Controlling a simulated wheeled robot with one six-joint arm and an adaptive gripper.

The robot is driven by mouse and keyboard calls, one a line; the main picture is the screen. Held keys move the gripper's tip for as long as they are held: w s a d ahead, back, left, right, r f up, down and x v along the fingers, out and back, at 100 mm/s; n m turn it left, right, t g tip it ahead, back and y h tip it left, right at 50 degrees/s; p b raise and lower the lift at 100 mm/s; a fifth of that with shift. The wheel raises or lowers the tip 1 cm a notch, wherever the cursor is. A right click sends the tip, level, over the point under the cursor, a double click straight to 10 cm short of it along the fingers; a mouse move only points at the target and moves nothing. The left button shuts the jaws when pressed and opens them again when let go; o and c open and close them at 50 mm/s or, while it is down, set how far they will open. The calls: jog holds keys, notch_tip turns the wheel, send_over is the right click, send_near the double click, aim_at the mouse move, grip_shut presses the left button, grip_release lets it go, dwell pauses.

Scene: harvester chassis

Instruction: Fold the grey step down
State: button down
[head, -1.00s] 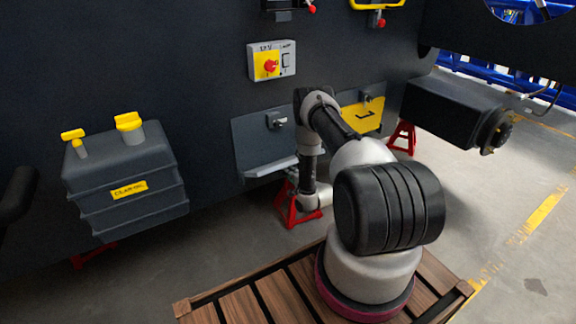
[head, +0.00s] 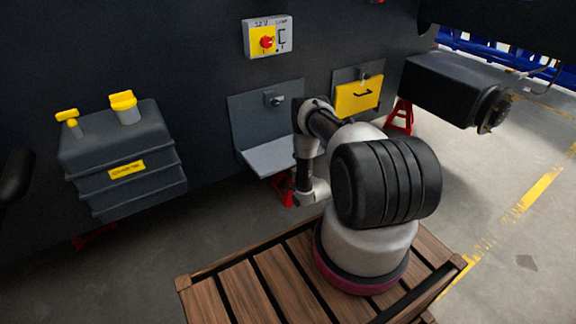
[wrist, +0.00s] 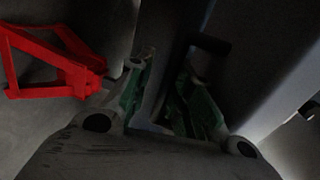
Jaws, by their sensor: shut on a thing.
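The grey step (head: 275,155) is on the dark chassis side in the head view, below a small latch. Its tread sticks out from the upright back plate and lies roughly level. The contact itself is dim.
A red stand (wrist: 50,65) is close on the left in the wrist view. A yellow-fronted box (head: 357,97) is right of the step, and a red switch panel (head: 267,37) is above. A dark tank (head: 120,160) with yellow caps is on the left.

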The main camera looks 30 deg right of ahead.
jog(key=shift+w+r, duration=0.15)
jog(key=shift+w, duration=0.3)
jog(key=c, duration=1.5)
grip_release()
jog(key=shift+w, duration=0.1)
jog(key=shift+s, duration=0.35)
jog(key=s, duration=0.3)
jog(key=s+r, duration=0.1)
jog(key=s, duration=0.3)
jog(key=s+r, duration=0.1)
jog(key=s, duration=0.3)
jog(key=shift+d, duration=0.2)
